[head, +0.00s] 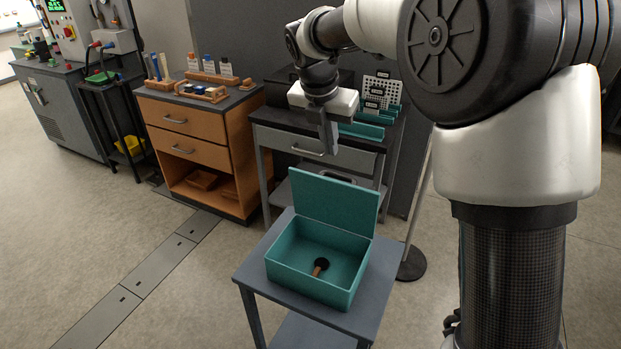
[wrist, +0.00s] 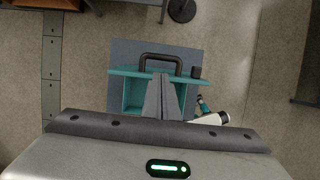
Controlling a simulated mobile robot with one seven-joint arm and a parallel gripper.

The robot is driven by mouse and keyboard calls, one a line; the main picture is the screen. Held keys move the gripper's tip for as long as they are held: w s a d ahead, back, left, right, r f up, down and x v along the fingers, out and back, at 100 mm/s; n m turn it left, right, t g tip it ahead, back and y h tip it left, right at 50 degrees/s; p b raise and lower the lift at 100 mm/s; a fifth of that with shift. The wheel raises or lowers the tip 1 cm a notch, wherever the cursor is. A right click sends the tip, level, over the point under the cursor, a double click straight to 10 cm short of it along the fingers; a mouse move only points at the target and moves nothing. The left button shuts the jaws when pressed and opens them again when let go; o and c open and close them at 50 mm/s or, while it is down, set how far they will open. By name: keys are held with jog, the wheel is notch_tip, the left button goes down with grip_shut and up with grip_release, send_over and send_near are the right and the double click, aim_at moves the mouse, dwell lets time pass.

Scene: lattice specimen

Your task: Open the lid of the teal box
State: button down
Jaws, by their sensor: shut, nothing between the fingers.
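The teal box (head: 313,284) stands on a small grey table. Its lid (head: 335,203) is open and stands nearly upright along the box's back edge. In the wrist view the lid (wrist: 121,73) shows almost edge-on, with a black handle (wrist: 160,58) on its outer face; part of the box interior (wrist: 140,96) shows below it. My gripper (head: 329,150) is above the lid in the head view, its fingers pointing down. In the wrist view the fingers of my gripper (wrist: 162,78) are together and empty, covering part of the box. Whether they touch the lid I cannot tell.
A brown-handled tool with a dark round head (head: 320,266) lies in the box. The small table (head: 258,262) has narrow free margins. Behind are a grey bench (head: 278,137) with teal racks and an orange cabinet (head: 187,150). A post with a round black base (head: 411,263) stands right.

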send_over(336, 198)
jog(key=w, duration=0.2)
notch_tip(336, 198, down, 9)
jog(key=shift+w+a+f+b, duration=0.15)
jog(key=shift+w+a+b, duration=0.05)
jog(key=shift+a+b, duration=0.2)
